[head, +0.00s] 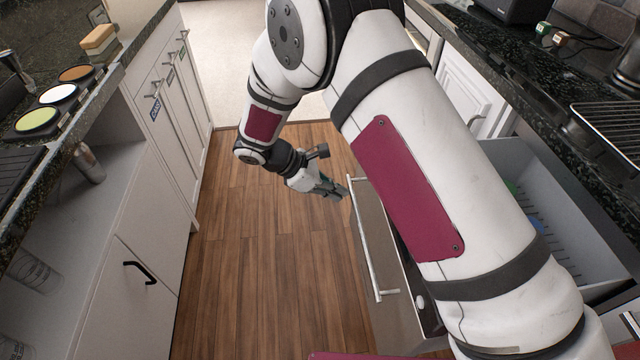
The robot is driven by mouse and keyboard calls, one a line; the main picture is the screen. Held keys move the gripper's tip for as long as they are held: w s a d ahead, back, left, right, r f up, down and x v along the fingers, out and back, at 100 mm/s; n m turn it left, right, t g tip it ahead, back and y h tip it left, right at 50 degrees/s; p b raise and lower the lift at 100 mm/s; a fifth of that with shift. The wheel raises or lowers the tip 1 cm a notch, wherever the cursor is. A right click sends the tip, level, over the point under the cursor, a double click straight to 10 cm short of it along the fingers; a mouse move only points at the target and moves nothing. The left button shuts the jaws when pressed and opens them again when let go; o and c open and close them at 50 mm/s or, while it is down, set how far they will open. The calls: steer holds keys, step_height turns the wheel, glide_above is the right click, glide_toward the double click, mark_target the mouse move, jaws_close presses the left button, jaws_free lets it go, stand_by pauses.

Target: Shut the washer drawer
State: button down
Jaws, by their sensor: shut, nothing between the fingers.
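The washer drawer (385,255) is pulled out from under the right-hand counter. Its steel front faces the aisle and carries a long bar handle (372,250). The drawer's grey inside (575,205) shows to the right of my arm, with a rack and some green and blue items in it. My arm crosses over the drawer and hides its middle. My gripper (341,193) is shut and empty, over the aisle at the far end of the drawer front, close to the handle's far end. I cannot tell whether it touches.
The wooden floor (260,250) between the counters is clear. White cabinets (150,150) and an open shelf line the left side, with a black handle (139,272) on a lower door. The right counter (530,80) holds a wire rack (610,125). A white cabinet door (470,90) stands beyond the drawer.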

steer(key=shift+w+d+r, duration=0.1)
steer(key=shift+w+d, duration=0.05)
steer(key=shift+d, duration=0.5)
steer(key=shift+w+d, duration=0.1)
steer(key=shift+d, duration=0.55)
steer(key=shift+d, duration=0.1)
steer(key=w+d, duration=0.2)
steer(key=d, duration=1)
steer(key=w+d, duration=0.3)
steer(key=d, duration=0.9)
steer(key=w+d, duration=0.2)
steer(key=d, duration=1.1)
steer(key=shift+w+b, duration=0.25)
steer(key=shift+b, duration=0.05)
steer(key=shift+d+r, duration=0.1)
steer(key=s+a+r+p, duration=0.2)
steer(key=a+r, duration=0.5)
steer(key=a, duration=0.4)
steer(key=shift+a, duration=0.2)
